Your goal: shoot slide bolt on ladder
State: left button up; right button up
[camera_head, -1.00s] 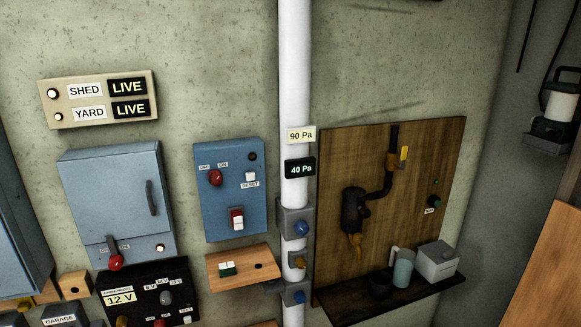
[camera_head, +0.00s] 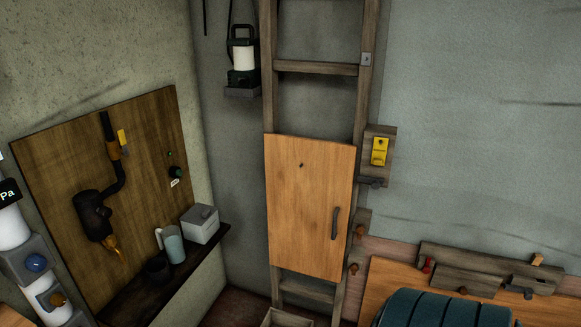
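A grey-brown wooden ladder (camera_head: 315,68) stands upright against the far wall in the corner. An orange-brown wooden panel (camera_head: 309,205) with a dark handle (camera_head: 335,223) covers its middle rungs. A small dark metal fitting (camera_head: 370,182) sits at the panel's right edge, below a yellow tag or lock (camera_head: 379,151) on a wooden block. It looks like a bolt, but its position is too small to tell. A small grey metal plate (camera_head: 366,59) is on the right rail higher up. Neither of my grippers is in view.
A lantern (camera_head: 243,58) stands on a small bracket left of the ladder. A shelf (camera_head: 150,300) with a mug (camera_head: 172,245) and a grey box (camera_head: 200,224) juts out at left. A dark teal ribbed object (camera_head: 440,309) and a wooden rack (camera_head: 465,275) are at lower right.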

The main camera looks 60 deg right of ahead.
aim_at(376, 183)
jog(key=z, duration=2.25)
